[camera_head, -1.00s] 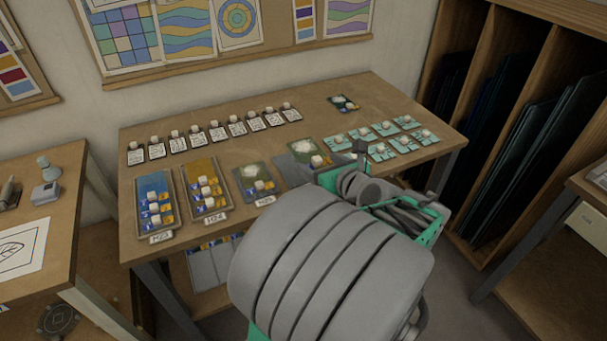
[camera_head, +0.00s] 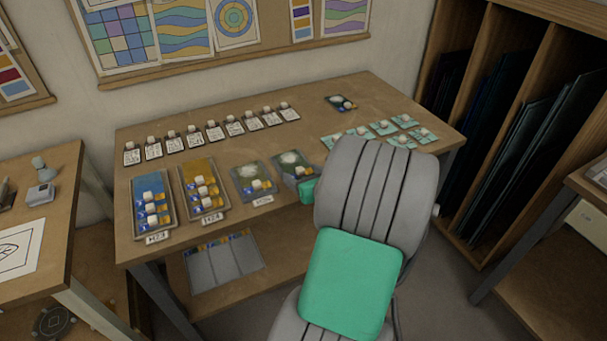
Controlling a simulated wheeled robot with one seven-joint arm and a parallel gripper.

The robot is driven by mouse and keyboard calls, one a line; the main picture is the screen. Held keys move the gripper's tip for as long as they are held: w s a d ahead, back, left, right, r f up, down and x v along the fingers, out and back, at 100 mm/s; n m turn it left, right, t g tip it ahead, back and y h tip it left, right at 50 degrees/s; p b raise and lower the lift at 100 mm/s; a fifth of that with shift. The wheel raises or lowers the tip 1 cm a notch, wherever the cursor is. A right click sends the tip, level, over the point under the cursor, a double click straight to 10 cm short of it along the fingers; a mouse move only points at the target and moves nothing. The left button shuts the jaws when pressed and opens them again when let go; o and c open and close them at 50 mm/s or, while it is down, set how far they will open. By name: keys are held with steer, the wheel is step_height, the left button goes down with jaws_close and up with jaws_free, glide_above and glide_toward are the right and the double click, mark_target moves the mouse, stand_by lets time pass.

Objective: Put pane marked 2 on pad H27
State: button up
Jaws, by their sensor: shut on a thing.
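My gripper (camera_head: 293,186) is at the near side of the fourth tray, low over the table. Only a green part and a grey edge of it show, and my arm's large grey links cover the rest. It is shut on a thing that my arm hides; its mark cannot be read. The fourth tray (camera_head: 284,161), grey-green with a pale blotch, stands right of the third tray (camera_head: 249,172). Its label is hidden, so I cannot tell if it is pad H27. Several teal panes with white knobs (camera_head: 384,127) lie at the table's right.
Trays labelled H23 (camera_head: 140,186) and H24 (camera_head: 189,171) hold knobbed pieces at the left. A row of white cards with knobs (camera_head: 214,132) lies along the back. A dark tile (camera_head: 341,103) lies at the back right. A wooden rack (camera_head: 493,110) stands at the right.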

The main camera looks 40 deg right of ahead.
steer(key=o, duration=1.4)
steer(key=shift+r, duration=0.2)
steer(key=v, duration=1.2)
steer(key=w+a+f+n+g+y, duration=0.2)
steer(key=a+n+g+y, duration=0.1)
steer(key=a+n, duration=0.65)
steer(key=w+a+f+n+g+y, duration=0.25)
steer(key=a+n, duration=0.45)
steer(key=n, duration=0.5)
steer(key=s+a+r+n+g, duration=0.1)
steer(key=a+n, duration=0.3)
steer(key=n, duration=0.2)
steer(key=s+a+r+n+g+h, duration=0.1)
steer(key=s+a+r+n, duration=0.1)
steer(key=n, duration=0.4)
steer(key=s+a+r+n+g, duration=0.1)
steer(key=a+r+n+g, duration=0.1)
steer(key=a+n, duration=0.3)
steer(key=shift+s+a+r+n+h+p, duration=0.1)
steer(key=shift+s+a+n+h+p, duration=0.15)
steer(key=shift+a+n+h+p, duration=0.15)
